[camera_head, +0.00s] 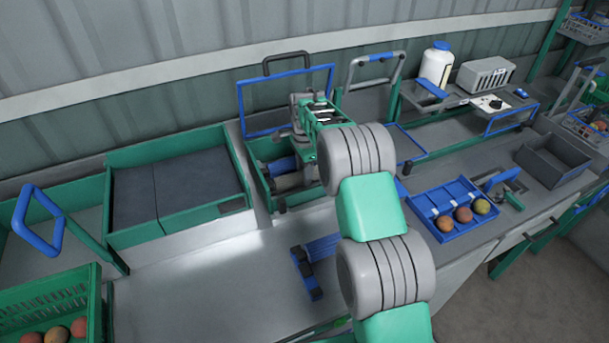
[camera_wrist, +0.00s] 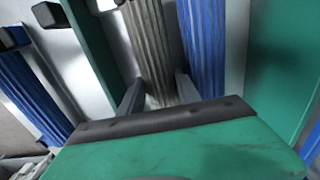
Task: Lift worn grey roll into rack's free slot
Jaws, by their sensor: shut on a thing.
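The worn grey roll (camera_wrist: 150,45) has a streaked, ribbed face and lies between the two fingers of my gripper (camera_wrist: 160,92) in the wrist view. My gripper is shut on it. In the head view, the grey roll (camera_head: 289,182) shows in the green-walled bay (camera_head: 262,199), partly hidden by my arm. A blue roll (camera_wrist: 203,45) lies close beside it on the right in the wrist view. It also shows in the head view (camera_head: 281,166). I cannot clearly make out the rack's free slot.
Another blue piece with dark ends (camera_head: 307,273) lies on the bench in front of the bay. A green tray with dark grey pads (camera_head: 177,240) stands at left. Tall handles rise behind the bay.

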